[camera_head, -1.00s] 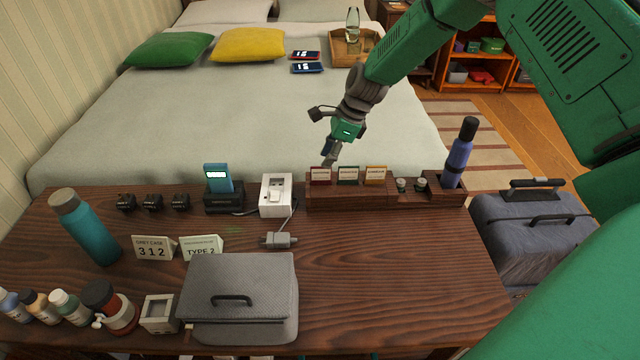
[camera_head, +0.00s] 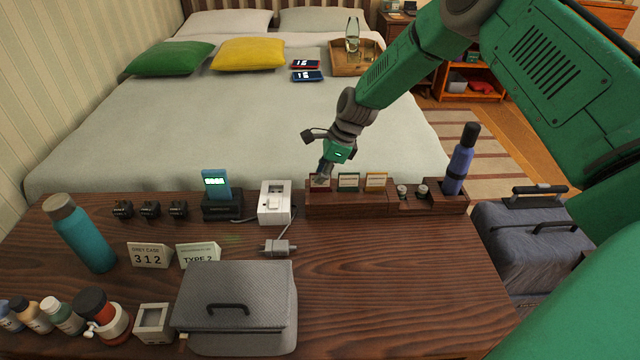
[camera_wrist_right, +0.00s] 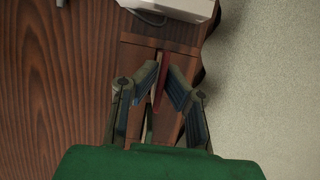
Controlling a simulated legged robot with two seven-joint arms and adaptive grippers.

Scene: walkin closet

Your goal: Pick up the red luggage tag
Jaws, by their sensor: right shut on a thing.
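The red luggage tag (camera_head: 319,185) stands in the left slot of the wooden organizer (camera_head: 347,201), partly hidden behind my right gripper (camera_head: 321,178). In the right wrist view, the red tag (camera_wrist_right: 163,82) shows as a thin edge between the two fingertips of my right gripper (camera_wrist_right: 161,88), which is shut on it. The tag still sits at the wooden holder. A green tag (camera_head: 348,182) and an orange tag (camera_head: 376,181) stand to its right. My left gripper is not in view.
A white box (camera_head: 275,202) stands close to the left of the organizer. A blue bottle (camera_head: 461,160) rises from the right end. A grey case (camera_head: 235,300) lies in front. The table right of that case is clear.

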